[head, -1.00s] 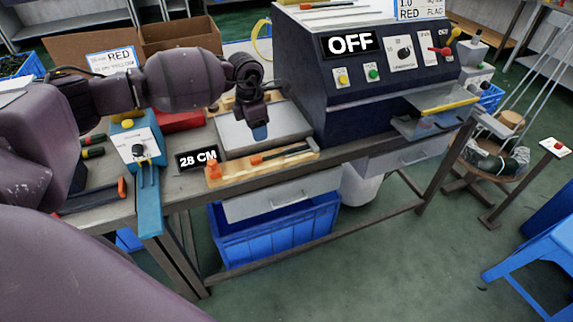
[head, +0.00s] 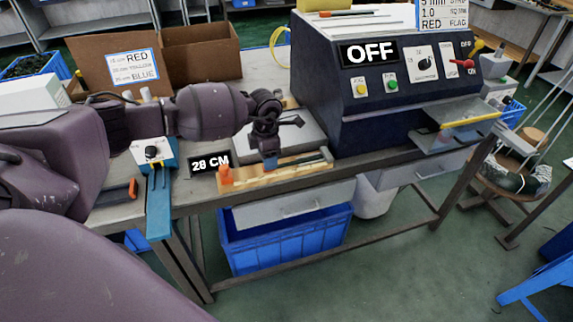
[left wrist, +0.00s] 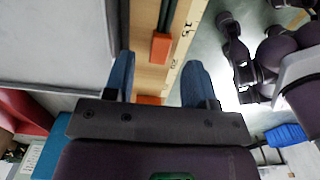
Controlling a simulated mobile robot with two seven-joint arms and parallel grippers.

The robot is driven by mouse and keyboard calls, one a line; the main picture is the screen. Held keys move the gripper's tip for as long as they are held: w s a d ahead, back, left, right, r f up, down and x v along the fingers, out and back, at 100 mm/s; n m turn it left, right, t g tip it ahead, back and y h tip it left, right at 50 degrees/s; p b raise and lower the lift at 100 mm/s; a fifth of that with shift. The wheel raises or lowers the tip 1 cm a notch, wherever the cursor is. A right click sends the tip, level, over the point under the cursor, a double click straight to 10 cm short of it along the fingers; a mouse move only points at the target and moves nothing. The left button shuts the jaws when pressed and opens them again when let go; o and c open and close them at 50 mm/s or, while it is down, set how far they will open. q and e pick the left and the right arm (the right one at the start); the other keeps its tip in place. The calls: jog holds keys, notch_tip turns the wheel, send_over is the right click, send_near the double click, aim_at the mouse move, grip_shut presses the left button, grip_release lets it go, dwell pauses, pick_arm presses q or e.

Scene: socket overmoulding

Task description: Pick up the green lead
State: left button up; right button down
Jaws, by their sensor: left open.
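A wooden fixture (head: 292,174) lies along the front edge of the bench, below my left gripper (head: 269,161). Dark leads (head: 305,163) lie lengthwise in it, and their green is hard to make out. In the left wrist view, my open left gripper (left wrist: 158,62) has its blue fingers on either side of part of the fixture (left wrist: 146,28). A dark lead (left wrist: 186,30) and an orange block (left wrist: 160,47) show between or just beyond the fingers. I cannot tell whether they touch the lead. Part of my right arm shows at the right of that view; its jaws are unclear.
A grey plate (head: 300,135) lies behind the fixture. The dark machine reading OFF (head: 370,105) stands to its right. A "28 CM" display (head: 210,162) and a blue stripping device (head: 160,190) are to the left. A dark coil (head: 520,181) lies on a stool at the right.

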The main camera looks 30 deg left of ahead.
pick_arm(q)
notch_tip(320, 180, down, 3)
grip_shut()
dwell(0.3)
jog(key=shift+r, duration=0.1)
